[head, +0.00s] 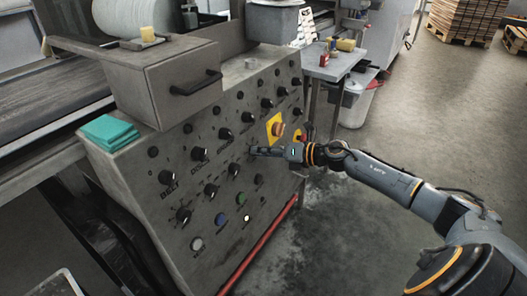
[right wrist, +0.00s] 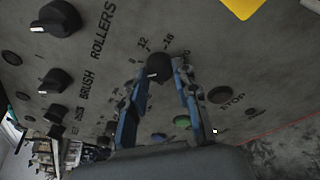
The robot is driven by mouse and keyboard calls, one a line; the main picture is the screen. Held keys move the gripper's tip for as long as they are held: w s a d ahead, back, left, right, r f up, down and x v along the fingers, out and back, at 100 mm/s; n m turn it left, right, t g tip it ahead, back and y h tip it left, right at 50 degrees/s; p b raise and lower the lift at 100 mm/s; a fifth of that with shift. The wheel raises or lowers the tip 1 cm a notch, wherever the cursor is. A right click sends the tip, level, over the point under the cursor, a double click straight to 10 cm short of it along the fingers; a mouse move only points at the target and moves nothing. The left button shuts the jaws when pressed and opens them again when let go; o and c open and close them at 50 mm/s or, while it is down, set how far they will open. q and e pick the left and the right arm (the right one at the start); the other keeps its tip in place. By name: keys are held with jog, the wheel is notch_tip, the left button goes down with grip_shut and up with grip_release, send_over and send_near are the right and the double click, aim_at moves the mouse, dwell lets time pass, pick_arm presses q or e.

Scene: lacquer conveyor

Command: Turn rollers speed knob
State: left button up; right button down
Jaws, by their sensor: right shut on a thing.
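The grey sloped control panel (head: 225,140) carries rows of black knobs. My right gripper (head: 262,151) reaches its face from the right in the head view. In the right wrist view, the two blue-and-grey fingers of my right gripper (right wrist: 160,72) stand either side of a small black knob (right wrist: 158,67) and are shut on it. A number scale with 12 and 16 rings this knob, and the word ROLLERS is printed close by. In the head view the fingers mostly hide this knob. My left gripper is not in view.
A larger black knob (right wrist: 55,18) sits near the ROLLERS label, with more knobs along the panel. A yellow plate with an orange switch (head: 277,128) is just above my right gripper. A green button (right wrist: 182,122) is near the fingers. The floor at right is clear.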

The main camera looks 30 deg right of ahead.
pick_arm(q)
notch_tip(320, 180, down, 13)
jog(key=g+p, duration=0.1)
jog(key=p, duration=0.5)
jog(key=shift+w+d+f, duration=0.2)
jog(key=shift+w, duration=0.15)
pick_arm(e)
jog(key=shift+s+a+n+h, duration=0.1)
jog(key=shift+n+h, duration=0.45)
jog(key=shift+n, duration=1.7)
jog(key=shift+w+a+n+h, duration=0.1)
jog(key=shift+n+h, duration=0.4)
jog(key=shift+n, duration=1.8)
jog(key=shift+s+n+h, duration=0.1)
jog(key=shift+n+h, duration=0.45)
jog(key=shift+n, duration=1.7)
jog(key=c, duration=1)
grip_release()
jog(key=shift+r, duration=0.1)
